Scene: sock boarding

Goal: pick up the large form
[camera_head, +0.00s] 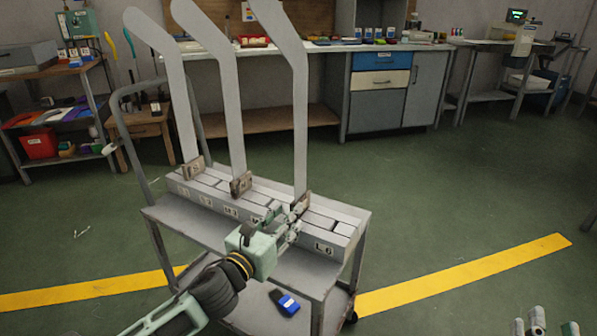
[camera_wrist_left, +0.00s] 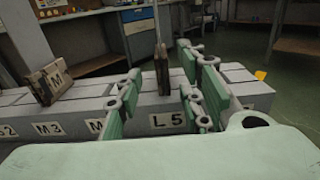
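Three flat grey forms stand upright in a slotted rack (camera_head: 335,241) on a cart. The large form (camera_head: 300,110) is the rightmost, with a brown base block at its foot. The middle form (camera_head: 228,90) and the left form (camera_head: 180,100) stand farther left. My left gripper (camera_head: 293,212) is low at the foot of the large form. In the left wrist view its fingers are open on either side of the large form's base block (camera_wrist_left: 162,72), with gaps visible. My right gripper (camera_head: 555,326) shows only its fingertips at the bottom right edge, apart and empty.
The rack has labels such as L5 (camera_wrist_left: 168,120). A block marked M (camera_wrist_left: 52,82) stands left of my left gripper. A blue and black item (camera_head: 285,302) lies on the cart's lower shelf. A workbench (camera_head: 380,90) is behind; the floor to the right is clear.

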